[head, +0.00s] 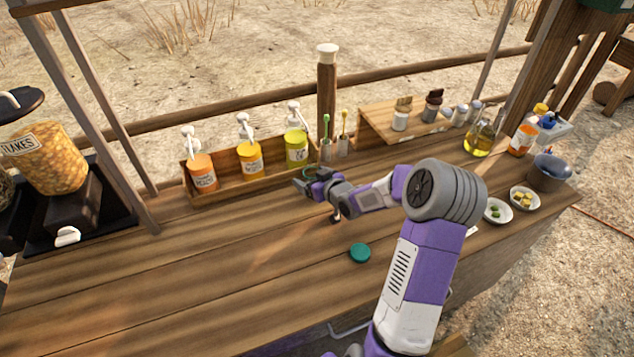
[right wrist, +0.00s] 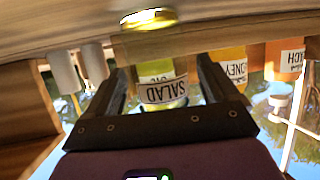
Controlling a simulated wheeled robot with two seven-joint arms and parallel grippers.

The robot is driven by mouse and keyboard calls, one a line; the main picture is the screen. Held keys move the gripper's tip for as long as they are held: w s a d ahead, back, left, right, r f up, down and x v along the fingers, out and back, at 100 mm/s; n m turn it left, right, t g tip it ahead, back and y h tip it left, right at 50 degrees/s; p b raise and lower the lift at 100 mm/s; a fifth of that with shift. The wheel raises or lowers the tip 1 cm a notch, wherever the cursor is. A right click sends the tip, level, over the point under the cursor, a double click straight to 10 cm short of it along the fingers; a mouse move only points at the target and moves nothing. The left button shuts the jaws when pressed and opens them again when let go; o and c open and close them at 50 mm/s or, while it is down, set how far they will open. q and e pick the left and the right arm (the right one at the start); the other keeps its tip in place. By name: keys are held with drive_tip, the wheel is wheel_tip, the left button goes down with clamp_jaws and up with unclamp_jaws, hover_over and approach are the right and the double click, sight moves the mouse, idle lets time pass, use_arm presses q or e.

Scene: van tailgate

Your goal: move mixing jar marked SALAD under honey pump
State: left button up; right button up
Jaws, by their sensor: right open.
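The mixing jar marked SALAD (right wrist: 163,93) is clear, with a yellow layer at its base. It stands in front of the yellow-green pump bottle (head: 297,148), the rightmost of three. In the head view my gripper mostly hides the jar. The honey pump bottle (head: 250,160) is yellow-orange and is the middle one; its label partly shows in the right wrist view (right wrist: 232,68), which is upside down. My right gripper (head: 303,182) is open, with its fingers on either side of the jar; I cannot tell whether they touch it. My left gripper is not in view.
An orange pump bottle (head: 202,174) stands left of the honey pump in the wooden rack (head: 227,184). A green lid (head: 360,252) lies on the bench. Two small cups with utensils (head: 335,148) stand right of the rack.

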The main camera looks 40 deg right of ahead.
drive_tip(key=c, duration=1.2)
drive_tip(key=shift+o, duration=0.2)
drive_tip(key=shift+w+a+f+b, duration=0.15)
drive_tip(key=shift+w+a+b, duration=0.2)
drive_tip(key=shift+a+b, duration=0.4)
drive_tip(key=a+b, duration=0.1)
drive_tip(key=a, duration=0.1)
drive_tip(key=w+a+b, duration=0.1)
drive_tip(key=b, duration=0.1)
drive_tip(key=w+a+b, duration=0.1)
drive_tip(key=a+b, duration=0.1)
drive_tip(key=shift+w+a, duration=0.1)
drive_tip(key=shift+a, duration=0.2)
drive_tip(key=shift+w+a+b, duration=0.2)
drive_tip(key=shift+a+b, duration=0.3)
drive_tip(key=shift+a, duration=0.05)
drive_tip(key=shift+w+a+b, duration=0.2)
drive_tip(key=shift+a+b, duration=0.25)
drive_tip(key=shift+a, duration=0.05)
drive_tip(key=shift+w+a, duration=0.25)
drive_tip(key=shift+a, duration=0.45)
drive_tip(key=shift+w+a, duration=0.25)
drive_tip(key=shift+a, duration=0.45)
drive_tip(key=shift+w+a+r+p, duration=0.2)
drive_tip(key=shift+a+p, duration=0.1)
drive_tip(key=shift+a, duration=0.1)
drive_tip(key=shift+w+a, duration=0.25)
drive_tip(key=shift+a, duration=0.45)
